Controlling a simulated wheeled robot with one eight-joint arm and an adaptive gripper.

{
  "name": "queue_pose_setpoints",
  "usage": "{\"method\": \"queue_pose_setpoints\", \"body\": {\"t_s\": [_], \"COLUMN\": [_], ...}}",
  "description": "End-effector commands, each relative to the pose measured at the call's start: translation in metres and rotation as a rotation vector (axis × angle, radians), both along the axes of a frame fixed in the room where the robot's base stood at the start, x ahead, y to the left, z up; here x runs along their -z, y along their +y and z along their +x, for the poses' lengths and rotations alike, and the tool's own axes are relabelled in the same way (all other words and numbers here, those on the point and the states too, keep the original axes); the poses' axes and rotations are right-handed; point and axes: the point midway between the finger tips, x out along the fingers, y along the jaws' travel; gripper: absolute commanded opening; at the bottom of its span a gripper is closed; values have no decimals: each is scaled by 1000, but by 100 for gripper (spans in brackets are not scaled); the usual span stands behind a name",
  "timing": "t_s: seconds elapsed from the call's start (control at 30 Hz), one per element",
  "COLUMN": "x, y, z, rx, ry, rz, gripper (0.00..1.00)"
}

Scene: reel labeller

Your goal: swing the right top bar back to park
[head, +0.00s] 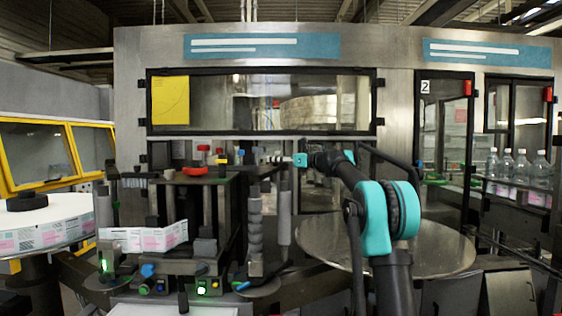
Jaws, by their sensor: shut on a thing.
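The labeller (205,210) stands in the left half of the head view, with dark top parts and red knobs above it. A dark top bar (262,171) is at its upper right, partly crossed by other parts. My gripper (280,159) reaches in from the right at that bar's height. It is small in the view and its fingers point left. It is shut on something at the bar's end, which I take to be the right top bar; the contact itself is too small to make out.
A label reel (45,228) lies at the left. A printed label strip (143,237) crosses the labeller's front. A round metal table (440,252) is behind my arm. Clear bottles (507,164) stand at the right. A steel cabinet wall with windows (265,100) closes off the back.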

Motion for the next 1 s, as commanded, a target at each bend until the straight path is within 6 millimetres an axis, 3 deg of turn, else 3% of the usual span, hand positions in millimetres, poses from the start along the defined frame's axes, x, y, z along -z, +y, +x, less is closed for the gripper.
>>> {"method": "queue_pose_setpoints", "body": {"t_s": [0.53, 0.57, 0.7, 1.0], "x": [0, 0, 0, 0], "y": [5, 5, 5, 4], "z": [1, 1, 1, 1], "rx": [1, 1, 1, 1], "ry": [0, 0, 0, 0], "rz": [1, 1, 1, 0], "gripper": [0, 31, 49, 51]}}
